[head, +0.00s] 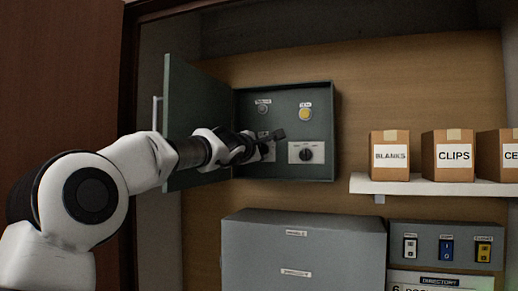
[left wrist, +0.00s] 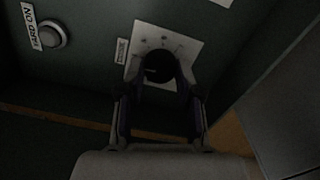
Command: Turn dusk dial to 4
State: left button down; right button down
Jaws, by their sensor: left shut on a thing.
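A green control box (head: 287,96) hangs on the back wall with its door (head: 190,120) swung open to the left. My left gripper (head: 268,145) reaches into it and is shut on the left dial. In the left wrist view this dial (left wrist: 160,68) is a black knob on a pale plate with marks around it, between the two fingers. I cannot read its small label or its setting. In the head view the gripper largely covers it. A second dial (head: 306,153), a black knob on a white plate, stands free to the right. My right gripper is out of view.
A grey cabinet (head: 303,250) and a switch panel (head: 446,228) are below. A shelf (head: 430,187) with labelled boxes is on the right.

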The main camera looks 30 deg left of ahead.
pick_arm(q)
jog(key=shift+r+m, duration=0.4)
jog(key=shift+m, duration=0.2)
jog(key=c, duration=0.7)
grip_release()
jog(key=shift+w+a, duration=0.1)
jog(key=shift+c, duration=0.2)
jog(key=shift+w+a+f, duration=0.25)
jog(key=shift+w+f, duration=0.05)
jog(key=shift+f, duration=0.1)
jog(key=shift+s+d, duration=0.2)
